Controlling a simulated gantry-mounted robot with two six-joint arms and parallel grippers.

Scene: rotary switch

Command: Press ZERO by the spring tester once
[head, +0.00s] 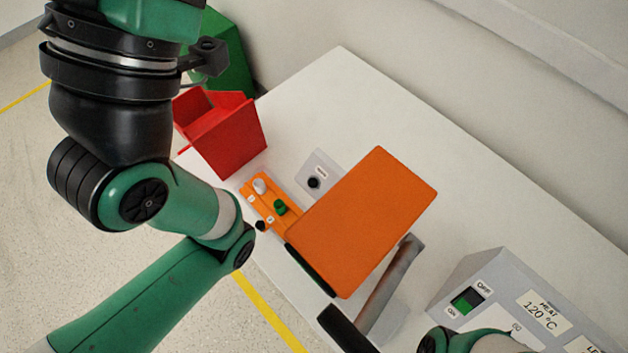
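A large orange device (365,220) stands on the white table, with a grey bar (390,290) and black grip on its near right side; I take it for the spring tester. A grey plate (320,160) beside it carries a black button (314,183) under a small label too small to read. An orange control strip (253,200) at its left carries a white knob (261,186), a green knob (280,207) and small unreadable labels. A black knob (261,225) sits at its near end. Which one is ZERO I cannot tell. Neither gripper shows.
A red open bin (225,135) stands at the table's left edge, close to my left arm. A green container (235,60) is behind it. A grey heater box (480,280) marked HEAT 120 °C, with a green switch, stands at lower right. The table's back middle is clear.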

